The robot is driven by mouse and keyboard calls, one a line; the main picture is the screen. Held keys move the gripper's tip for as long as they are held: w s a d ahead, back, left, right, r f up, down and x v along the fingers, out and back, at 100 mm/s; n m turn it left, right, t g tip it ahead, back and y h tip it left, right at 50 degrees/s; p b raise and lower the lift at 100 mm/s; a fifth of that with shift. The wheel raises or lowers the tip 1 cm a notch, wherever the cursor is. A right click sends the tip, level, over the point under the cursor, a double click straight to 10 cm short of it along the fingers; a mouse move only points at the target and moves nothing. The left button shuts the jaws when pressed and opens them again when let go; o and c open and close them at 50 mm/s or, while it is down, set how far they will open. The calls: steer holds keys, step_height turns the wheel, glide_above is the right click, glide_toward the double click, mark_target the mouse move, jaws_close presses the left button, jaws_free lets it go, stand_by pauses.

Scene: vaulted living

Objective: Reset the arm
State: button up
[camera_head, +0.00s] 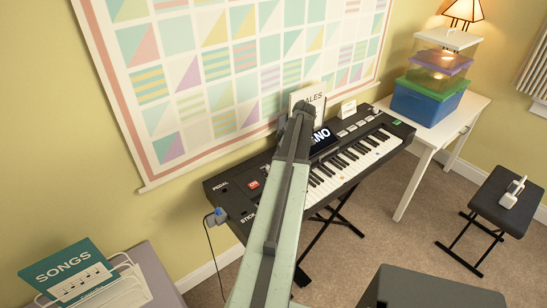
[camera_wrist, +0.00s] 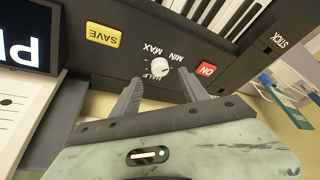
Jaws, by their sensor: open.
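In the wrist view my gripper (camera_wrist: 162,80) is open, its two dark fingers apart and pointing at the control panel of a black keyboard. A white round knob (camera_wrist: 160,67), marked MIN, MAX and HALF, shows just beyond and between the fingertips. I see nothing held between the fingers. In the head view my pale green arm reaches up across the middle of the picture, over the keyboard (camera_head: 375,150).
A yellow SAVE button (camera_wrist: 104,34) and a red ON button (camera_wrist: 206,69) flank the knob. A book (camera_head: 306,97) stands behind the keyboard. A white table (camera_head: 462,108) with stacked boxes is at right, near a black bench (camera_head: 500,200). A songbook (camera_head: 68,272) is at lower left.

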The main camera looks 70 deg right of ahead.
steer(key=p+v, duration=0.1)
steer(key=v, duration=0.1)
steer(key=shift+s+r, duration=0.15)
steer(key=shift+r, duration=0.05)
